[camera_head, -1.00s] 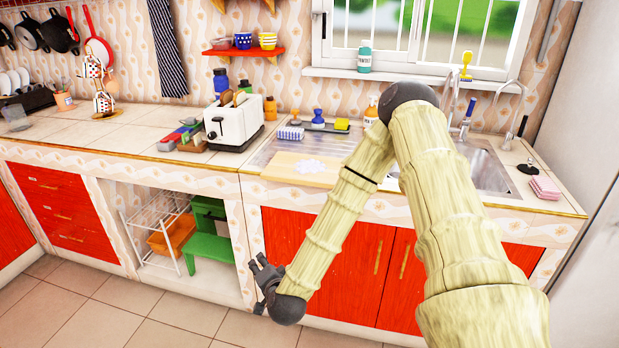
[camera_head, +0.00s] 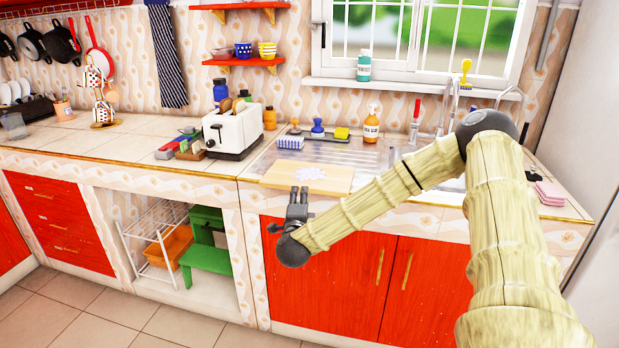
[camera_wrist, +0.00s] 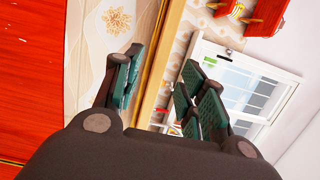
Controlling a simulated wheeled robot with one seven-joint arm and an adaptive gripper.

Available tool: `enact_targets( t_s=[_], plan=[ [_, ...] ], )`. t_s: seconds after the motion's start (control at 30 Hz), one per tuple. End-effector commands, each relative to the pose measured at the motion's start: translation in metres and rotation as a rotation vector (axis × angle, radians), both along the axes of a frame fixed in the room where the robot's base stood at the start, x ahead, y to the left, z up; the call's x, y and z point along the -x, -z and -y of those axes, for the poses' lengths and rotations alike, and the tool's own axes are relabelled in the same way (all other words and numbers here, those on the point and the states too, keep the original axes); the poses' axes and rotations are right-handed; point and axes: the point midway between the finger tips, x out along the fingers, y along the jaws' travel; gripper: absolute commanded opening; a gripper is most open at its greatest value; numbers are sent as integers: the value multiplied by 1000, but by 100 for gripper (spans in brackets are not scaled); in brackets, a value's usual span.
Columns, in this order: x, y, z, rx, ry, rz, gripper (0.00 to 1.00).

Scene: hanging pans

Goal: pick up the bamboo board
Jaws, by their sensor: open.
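The bamboo board (camera_head: 325,180) is a pale wooden rectangle with a white pattern. It lies on the counter at the left of the sink, along the front edge. My gripper (camera_head: 298,193) is open and empty in the head view, just in front of the board's near edge, with its fingers pointing up toward it. In the wrist view, my gripper (camera_wrist: 158,88) has its fingers apart on either side of the counter's edge. A tan strip (camera_wrist: 150,95) between the fingers may be the board's edge, but I cannot tell.
A white toaster (camera_head: 232,130) stands left of the board. Behind the board are a blue-and-white sponge (camera_head: 290,142) and an orange spray bottle (camera_head: 371,125). Red cabinet doors (camera_head: 345,270) are below the counter. A red shelf (camera_head: 245,61) hangs above.

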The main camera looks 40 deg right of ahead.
Motion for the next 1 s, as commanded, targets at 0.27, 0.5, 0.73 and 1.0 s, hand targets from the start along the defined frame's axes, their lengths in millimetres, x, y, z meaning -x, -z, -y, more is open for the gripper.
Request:
enact_targets(
  t_s=[0.27,0.5,0.73,1.0],
  plan=[
    [-14,-1,10,2,-1,-1,41],
    [-39,-2,28,2,0,-1,41],
    [-50,-1,37,1,-2,-2,41],
    [-50,-1,37,1,-2,-2,26]
  ],
)
